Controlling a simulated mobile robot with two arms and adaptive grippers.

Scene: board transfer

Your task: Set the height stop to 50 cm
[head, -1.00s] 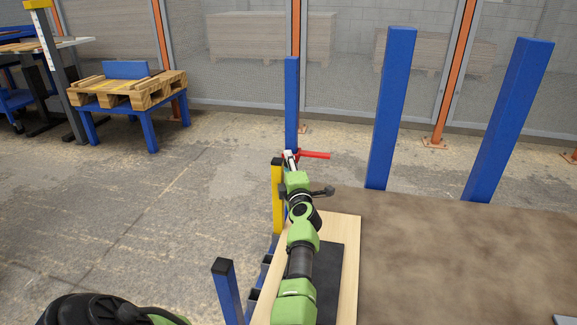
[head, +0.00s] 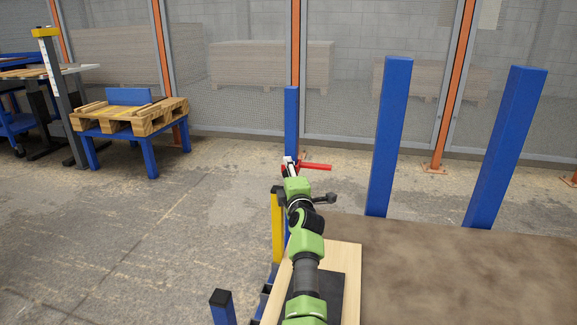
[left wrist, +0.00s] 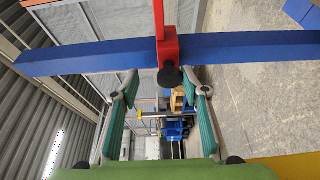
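The red height stop (head: 316,167) sits on a slim blue post (head: 291,112) with its arm pointing right. In the left wrist view the stop (left wrist: 167,48) is a red block with a black knob (left wrist: 173,77), and the post (left wrist: 85,57) runs sideways across the picture. My left gripper (left wrist: 161,84) is open there, one finger on each side of the knob. I cannot tell whether a finger touches the block. In the head view my left gripper (head: 289,164) is at the stop and partly hides it. No height scale is readable. My right gripper is not in view.
A yellow post (head: 278,228) stands just left of my left arm. Two thick blue posts (head: 390,140) (head: 507,150) rise beside a brown board (head: 450,260). A pallet (head: 130,115) lies on a blue stand at left. The floor between is clear.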

